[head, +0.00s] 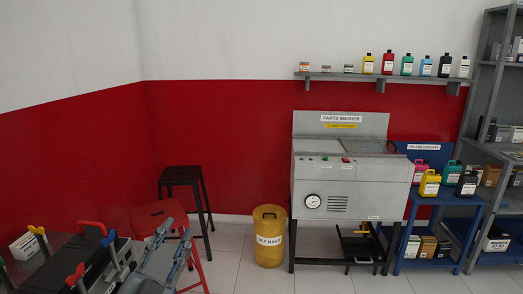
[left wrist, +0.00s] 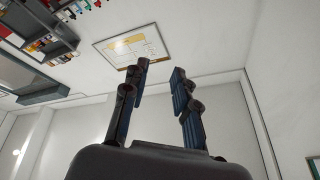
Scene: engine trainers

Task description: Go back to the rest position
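My left gripper (head: 174,234) shows at the lower left of the head view, its two fingers pointing up and away. In the left wrist view the two dark fingers with blue sides of my left gripper (left wrist: 161,78) stand well apart. It is open, and nothing is between the fingers. My right gripper is in neither view.
T-handled tools (head: 77,275) are close left of my left gripper. A red stool (head: 158,217) and a black stool (head: 181,178) stand beyond it. A yellow bin (head: 269,236) and parts washer (head: 342,180) are further right. Floor before the bin is clear.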

